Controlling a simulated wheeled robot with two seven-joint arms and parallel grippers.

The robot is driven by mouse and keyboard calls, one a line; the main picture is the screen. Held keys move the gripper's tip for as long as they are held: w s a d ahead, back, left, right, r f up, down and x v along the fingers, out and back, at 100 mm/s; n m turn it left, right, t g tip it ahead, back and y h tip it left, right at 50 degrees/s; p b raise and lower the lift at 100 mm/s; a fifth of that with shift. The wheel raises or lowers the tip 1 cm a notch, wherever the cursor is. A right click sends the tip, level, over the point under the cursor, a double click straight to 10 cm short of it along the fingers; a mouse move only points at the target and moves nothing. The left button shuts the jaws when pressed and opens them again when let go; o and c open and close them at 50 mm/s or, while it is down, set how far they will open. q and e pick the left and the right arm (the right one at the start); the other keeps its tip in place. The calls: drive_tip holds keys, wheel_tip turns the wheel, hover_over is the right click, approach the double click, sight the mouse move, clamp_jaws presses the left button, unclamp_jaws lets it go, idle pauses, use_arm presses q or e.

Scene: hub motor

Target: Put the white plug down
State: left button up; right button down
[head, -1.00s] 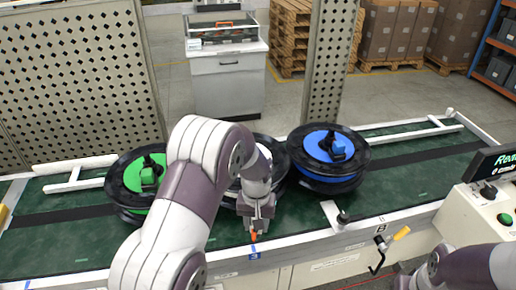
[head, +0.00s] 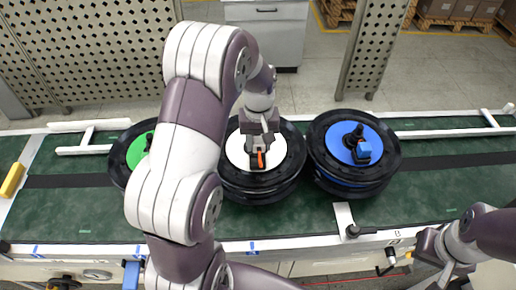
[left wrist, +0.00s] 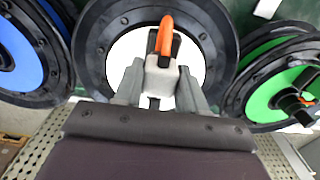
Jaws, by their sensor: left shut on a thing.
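My left gripper (head: 259,143) points down over the middle hub motor, the one with the white disc (head: 238,152). It is shut on the white plug, a pale block with an orange lever; the lever (head: 261,160) shows between the fingertips. In the left wrist view the fingers (left wrist: 160,88) grip both sides of the plug (left wrist: 165,78), which lies across the white disc (left wrist: 127,52). I cannot tell whether the plug touches the disc. My right arm shows at the lower right, but its gripper is not clearly in view.
A motor with a green disc (head: 136,152) stands to the left, partly behind my left arm. A motor with a blue disc (head: 346,134) and blue plug (head: 363,152) stands to the right. All stand on the green conveyor (head: 440,172), which has pale rails.

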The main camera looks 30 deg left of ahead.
sight(257, 152)
use_arm(q)
drive_tip(key=f, duration=0.2)
drive_tip(key=f+p, duration=0.1)
drive_tip(key=shift+s+a+f, duration=0.1)
drive_tip(key=shift+s+f, duration=0.2)
drive_tip(key=shift+f, duration=0.05)
drive_tip(key=shift+w+f, duration=0.1)
drive_tip(key=shift+f, duration=0.2)
drive_tip(key=shift+f, duration=0.1)
drive_tip(key=o, duration=1.1)
drive_tip(key=shift+c, duration=0.2)
